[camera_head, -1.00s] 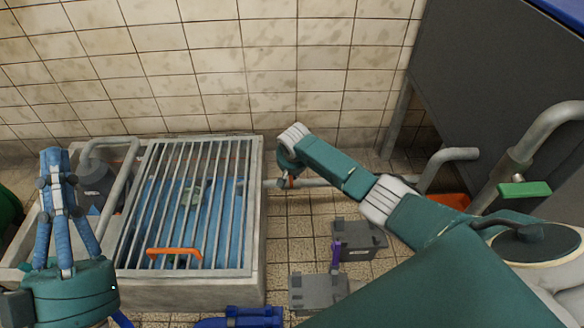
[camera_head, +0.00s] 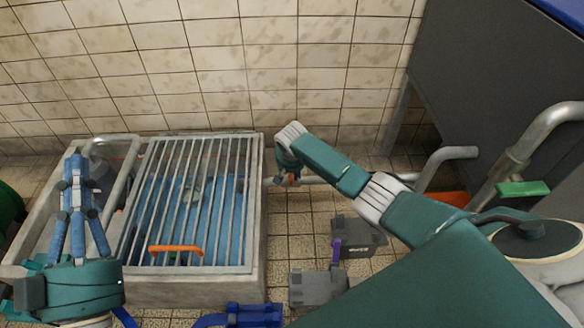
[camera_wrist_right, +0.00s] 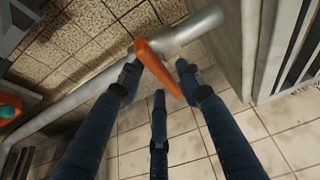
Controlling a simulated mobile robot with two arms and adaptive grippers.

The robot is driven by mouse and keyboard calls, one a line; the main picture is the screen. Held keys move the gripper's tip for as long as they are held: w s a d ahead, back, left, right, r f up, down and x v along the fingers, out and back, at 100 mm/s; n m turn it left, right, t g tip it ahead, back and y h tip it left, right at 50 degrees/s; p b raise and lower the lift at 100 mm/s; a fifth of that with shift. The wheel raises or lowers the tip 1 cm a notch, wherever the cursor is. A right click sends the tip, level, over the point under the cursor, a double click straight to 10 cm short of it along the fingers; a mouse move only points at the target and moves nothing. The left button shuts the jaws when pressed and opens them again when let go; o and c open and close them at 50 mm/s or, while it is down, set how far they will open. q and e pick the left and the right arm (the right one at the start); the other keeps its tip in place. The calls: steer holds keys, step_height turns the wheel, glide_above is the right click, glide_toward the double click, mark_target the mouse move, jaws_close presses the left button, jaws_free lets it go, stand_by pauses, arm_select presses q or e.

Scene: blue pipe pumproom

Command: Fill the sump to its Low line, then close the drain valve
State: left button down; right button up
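The sump (camera_head: 258,262) is a pale concrete box at the left, covered by a barred grate with an orange handle (camera_head: 175,250). Blue water (camera_head: 226,210) shows between the bars; I cannot make out a Low line. The drain valve's orange lever (camera_wrist_right: 158,70) is on a pipe right of the sump. My right gripper (camera_head: 288,180) is at that pipe. In the right wrist view its fingers (camera_wrist_right: 160,72) stand apart around the lever, with gaps visible. My left gripper (camera_head: 75,165) points up over the sump's left end, fingertips together, nothing visible in it.
A green lever (camera_head: 523,188) sits on a thick pipe at the right. Grey boxes (camera_head: 358,240) with a purple part and blue pipework (camera_head: 240,316) are on the tiled floor. A dark tank (camera_head: 490,80) stands at the back right.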

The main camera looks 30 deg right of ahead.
steer(key=v, duration=1.2)
steer(key=shift+s+f, duration=0.1)
